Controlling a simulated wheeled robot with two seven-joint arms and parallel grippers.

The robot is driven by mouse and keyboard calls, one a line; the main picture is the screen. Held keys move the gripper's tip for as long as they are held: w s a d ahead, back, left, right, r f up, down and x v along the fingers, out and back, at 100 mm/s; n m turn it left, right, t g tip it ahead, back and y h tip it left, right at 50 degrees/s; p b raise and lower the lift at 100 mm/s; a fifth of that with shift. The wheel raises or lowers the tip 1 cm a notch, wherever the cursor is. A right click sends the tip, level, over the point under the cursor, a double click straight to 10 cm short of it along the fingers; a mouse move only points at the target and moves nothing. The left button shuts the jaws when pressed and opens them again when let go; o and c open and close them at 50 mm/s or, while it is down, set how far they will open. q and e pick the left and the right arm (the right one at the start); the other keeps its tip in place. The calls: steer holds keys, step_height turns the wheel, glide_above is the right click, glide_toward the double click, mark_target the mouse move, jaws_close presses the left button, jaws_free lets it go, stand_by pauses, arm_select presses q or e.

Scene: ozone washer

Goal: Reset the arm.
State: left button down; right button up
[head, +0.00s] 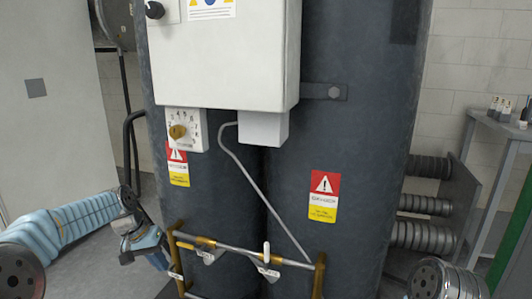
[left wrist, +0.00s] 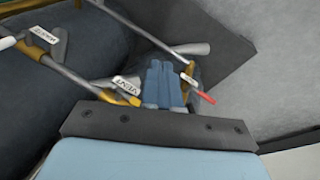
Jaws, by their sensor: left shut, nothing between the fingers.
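My left arm comes in from the left in the head view, with a pale blue sleeve. My left gripper (head: 150,248) is beside the left end of the pipe frame (head: 240,249) at the foot of the dark tanks. In the left wrist view, its blue fingers (left wrist: 164,84) are together with nothing between them. Pipes with labelled valves (left wrist: 126,88) lie close around the fingers; I cannot tell whether they touch. My right gripper is out of view.
A grey table (head: 500,128) stands at the right. Grey floor (left wrist: 265,60) shows clear beyond the pipes in the left wrist view.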

arm_select(q)
steer(key=s+d+f, duration=0.3)
steer(key=d+f, duration=0.1)
steer(key=f, duration=0.4)
steer(key=s+d+f, duration=0.2)
steer(key=d+f, duration=0.1)
steer(key=f, duration=0.5)
steer(key=s+d+f, duration=0.3)
steer(key=d+f, duration=0.1)
steer(key=f, duration=0.4)
steer(key=s+d+f+n, duration=0.1)
steer(key=s+d+f, duration=0.2)
steer(key=s, duration=0.6)
steer(key=s+d+f+n, duration=0.1)
steer(key=s+d+f, duration=0.2)
steer(key=s+f, duration=0.4)
steer(key=s, duration=0.3)
steer(key=shift+s+d+g+h, duration=0.2)
steer(key=shift+s+g+h, duration=0.1)
steer(key=shift+g, duration=0.1)
